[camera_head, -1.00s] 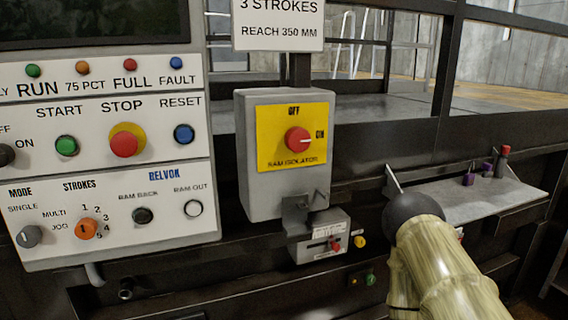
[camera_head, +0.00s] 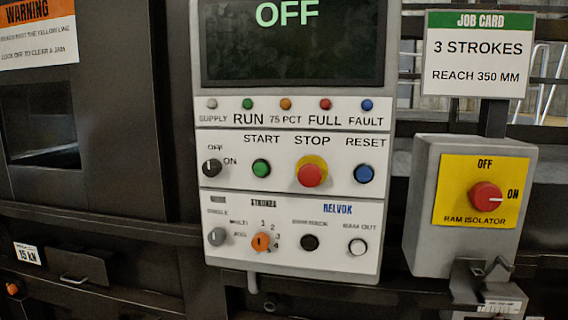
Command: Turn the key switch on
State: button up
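The key switch (camera_head: 212,168) is a small black round knob at the left of the middle row on the white control panel (camera_head: 290,205). OFF is printed above it and ON to its right. A pale mark shows on it, but I cannot tell for sure which way it points. The screen (camera_head: 290,40) above the panel reads OFF in green. My gripper and arm are not in this view.
Beside the switch are a green start button (camera_head: 261,168), a red stop button (camera_head: 312,174) and a blue reset button (camera_head: 364,173). The grey ram isolator box (camera_head: 425,200) juts out at right, its red knob (camera_head: 486,197) towards ON. A job card (camera_head: 478,55) hangs above it.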

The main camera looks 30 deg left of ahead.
aim_at(211, 168)
jog(key=z, duration=0.85)
jog(key=k, duration=1.1)
jog(key=u, duration=1)
